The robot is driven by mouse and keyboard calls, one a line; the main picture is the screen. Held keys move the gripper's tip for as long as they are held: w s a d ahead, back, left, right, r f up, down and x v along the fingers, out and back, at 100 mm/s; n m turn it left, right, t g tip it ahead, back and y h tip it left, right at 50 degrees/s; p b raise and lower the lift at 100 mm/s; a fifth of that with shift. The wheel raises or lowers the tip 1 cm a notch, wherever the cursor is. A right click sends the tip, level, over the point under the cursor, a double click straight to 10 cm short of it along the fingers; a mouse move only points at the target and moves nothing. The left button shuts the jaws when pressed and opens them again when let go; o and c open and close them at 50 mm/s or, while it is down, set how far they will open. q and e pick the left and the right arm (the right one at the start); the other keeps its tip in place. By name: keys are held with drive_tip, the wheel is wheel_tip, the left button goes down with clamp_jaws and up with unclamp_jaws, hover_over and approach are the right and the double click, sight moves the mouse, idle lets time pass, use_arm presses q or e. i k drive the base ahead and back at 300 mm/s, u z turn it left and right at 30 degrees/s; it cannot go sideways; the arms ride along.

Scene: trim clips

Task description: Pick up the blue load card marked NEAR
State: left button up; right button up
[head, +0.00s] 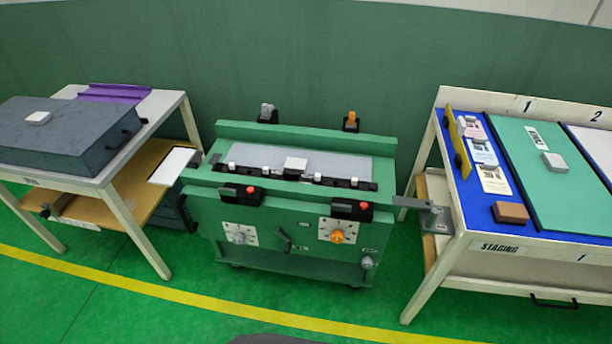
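Several small printed cards lie in a column on the blue strip at the left of the right-hand staging table. The middle one (483,154) looks pale blue and white, and its print is too small to read, so I cannot tell if it is marked NEAR. A pink card (473,128) lies behind it and a cream card (495,180) in front of it. Neither of my grippers shows in the head view.
The staging table (500,248) also bears a yellow-edged rail (455,142), a brown block (510,212) and a green panel (545,190). A green machine (270,210) stands in the middle. A table with a grey case (60,135) is at left. The front floor is clear.

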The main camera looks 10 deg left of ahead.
sight(481, 151)
drive_tip(key=z, duration=0.35)
drive_tip(key=k, duration=0.5)
drive_tip(key=z, duration=1.25)
drive_tip(key=i, duration=0.7)
drive_tip(key=u, duration=0.55)
drive_tip(key=i, duration=0.55)
drive_tip(key=u, duration=0.55)
